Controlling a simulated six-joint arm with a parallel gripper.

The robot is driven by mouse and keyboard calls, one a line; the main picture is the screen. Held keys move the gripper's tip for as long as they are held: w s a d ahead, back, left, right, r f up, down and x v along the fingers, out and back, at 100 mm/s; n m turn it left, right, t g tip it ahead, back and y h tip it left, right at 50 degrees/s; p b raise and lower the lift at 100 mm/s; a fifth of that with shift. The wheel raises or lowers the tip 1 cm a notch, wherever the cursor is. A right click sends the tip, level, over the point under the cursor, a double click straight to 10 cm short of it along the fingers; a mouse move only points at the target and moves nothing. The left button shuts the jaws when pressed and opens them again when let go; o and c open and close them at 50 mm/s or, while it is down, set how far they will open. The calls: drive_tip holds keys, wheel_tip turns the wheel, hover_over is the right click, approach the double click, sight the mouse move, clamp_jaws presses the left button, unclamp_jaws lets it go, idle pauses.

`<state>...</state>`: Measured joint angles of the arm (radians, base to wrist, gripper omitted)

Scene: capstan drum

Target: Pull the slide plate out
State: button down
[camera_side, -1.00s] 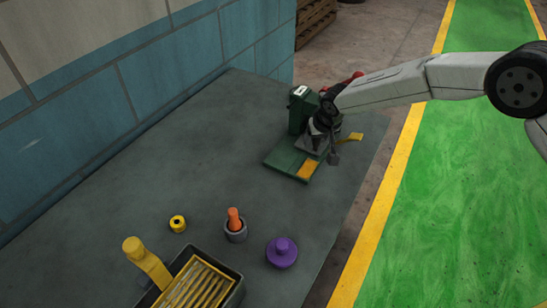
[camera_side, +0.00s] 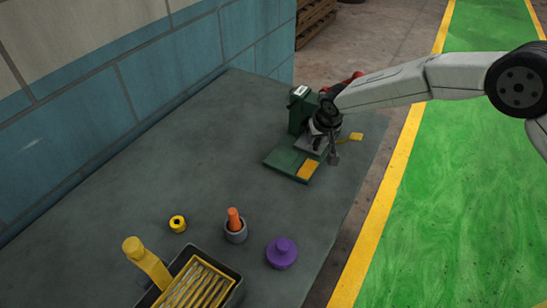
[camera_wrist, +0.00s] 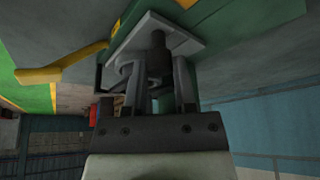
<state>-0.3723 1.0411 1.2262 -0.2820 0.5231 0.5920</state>
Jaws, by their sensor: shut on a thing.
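The green capstan housing (camera_side: 299,108) stands on a green base (camera_side: 285,158) at the far right of the bench. A light grey plate (camera_side: 305,145), which looks like the slide plate, sits at its foot; it also shows in the wrist view (camera_wrist: 191,43). A dark upright post (camera_wrist: 158,55) rises from the plate. My gripper (camera_wrist: 160,78) is shut on this post, one finger on each side. In the side view my gripper (camera_side: 323,138) is close beside the housing and partly hides the plate. How far the plate sits out is hard to tell.
A yellow lever (camera_side: 356,136) sticks out at the right, and a yellow patch (camera_side: 309,169) marks the base. A purple knobbed part (camera_side: 282,253), an orange peg in a grey cup (camera_side: 236,234), a yellow ring (camera_side: 178,223) and a bin (camera_side: 238,288) are nearer. The mid-bench is clear.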

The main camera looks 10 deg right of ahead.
idle(0.8)
drive_tip(key=s+a, duration=0.6)
drive_tip(key=shift+s+a, duration=0.35)
drive_tip(key=shift+a, duration=0.05)
drive_tip(key=c, duration=0.5)
unclamp_jaws()
drive_tip(key=shift+s+a, duration=0.1)
drive_tip(key=shift+o, duration=0.4)
drive_tip(key=shift+r, duration=0.15)
drive_tip(key=v, duration=0.7)
drive_tip(key=shift+r, duration=0.2)
drive_tip(key=shift+s, duration=0.1)
